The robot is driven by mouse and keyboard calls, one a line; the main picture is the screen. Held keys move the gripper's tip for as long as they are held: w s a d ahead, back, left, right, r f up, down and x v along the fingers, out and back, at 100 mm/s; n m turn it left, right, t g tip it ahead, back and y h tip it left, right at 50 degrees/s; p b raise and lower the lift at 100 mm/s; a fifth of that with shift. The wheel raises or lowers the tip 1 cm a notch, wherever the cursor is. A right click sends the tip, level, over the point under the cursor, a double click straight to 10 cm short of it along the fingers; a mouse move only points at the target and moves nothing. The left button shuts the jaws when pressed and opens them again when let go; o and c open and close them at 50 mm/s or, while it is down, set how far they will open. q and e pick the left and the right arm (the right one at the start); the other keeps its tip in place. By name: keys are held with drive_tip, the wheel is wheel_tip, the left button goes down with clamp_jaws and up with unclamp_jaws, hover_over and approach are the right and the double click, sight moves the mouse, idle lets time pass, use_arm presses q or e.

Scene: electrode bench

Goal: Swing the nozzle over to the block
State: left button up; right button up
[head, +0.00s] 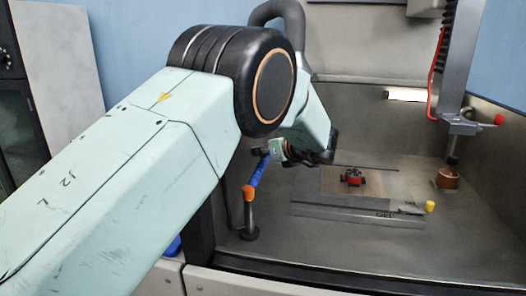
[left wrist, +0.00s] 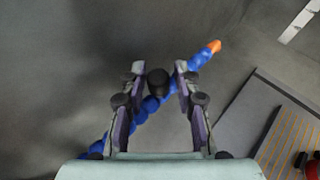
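The nozzle is a blue segmented hose (head: 258,172) at the left of the metal bench in the head view. An orange piece (head: 249,192) meets it above an upright post. In the left wrist view the hose (left wrist: 150,106) runs diagonally to an orange end (left wrist: 215,46). A small red block (head: 353,177) with black parts sits on a plate to the right; its red edge (left wrist: 313,168) shows at the wrist view's lower right. My right gripper is out of view.
The plate (head: 385,186) lies mid-bench, with a yellow knob (head: 430,207) near its right corner. A vertical machine head (head: 430,80) with a red cable hangs at the right above a copper-coloured cylinder (head: 448,178). Bare bench floor lies between hose and plate.

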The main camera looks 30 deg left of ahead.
use_arm(q)
drive_tip(key=shift+s+a+r, duration=0.1)
drive_tip(key=shift+a+r, duration=0.05)
drive_tip(key=shift+a, duration=0.35)
drive_tip(key=shift+w+d+f, duration=0.15)
drive_tip(key=shift+w+f, duration=0.05)
drive_tip(key=shift+w, duration=0.05)
drive_tip(key=c, duration=0.3)
clamp_jaws()
drive_tip(key=shift+r, duration=0.1)
